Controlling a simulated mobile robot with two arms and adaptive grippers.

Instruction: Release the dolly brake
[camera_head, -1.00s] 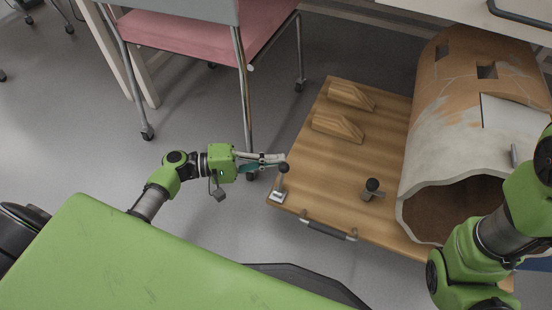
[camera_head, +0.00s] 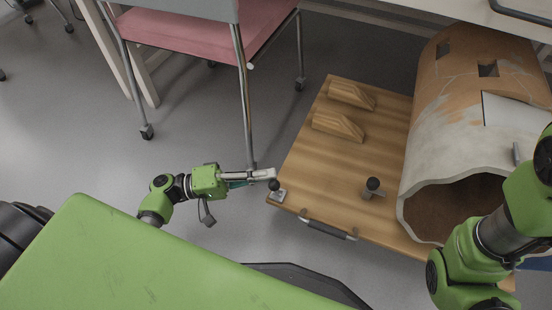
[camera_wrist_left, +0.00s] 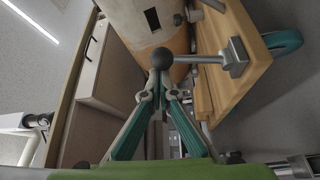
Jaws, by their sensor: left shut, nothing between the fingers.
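The brake lever has a black ball knob (camera_head: 274,185) and a metal base (camera_head: 280,195) at the near left corner of the wooden dolly (camera_head: 300,165). The lever leans over to the left, its knob low. My left gripper (camera_head: 272,174) is shut and empty, its fingertips right at the knob. In the left wrist view the fingertips (camera_wrist_left: 160,86) meet just below the dark knob (camera_wrist_left: 162,58), and the rod runs right to its bracket (camera_wrist_left: 236,57). I cannot tell whether they touch. My right arm shows at the right edge; its gripper is not in view.
A large patched clay vessel (camera_head: 440,130) lies on the dolly's right side. A pink chair (camera_head: 195,35) stands behind my left arm. A handle bar (camera_head: 328,229) is on the front edge.

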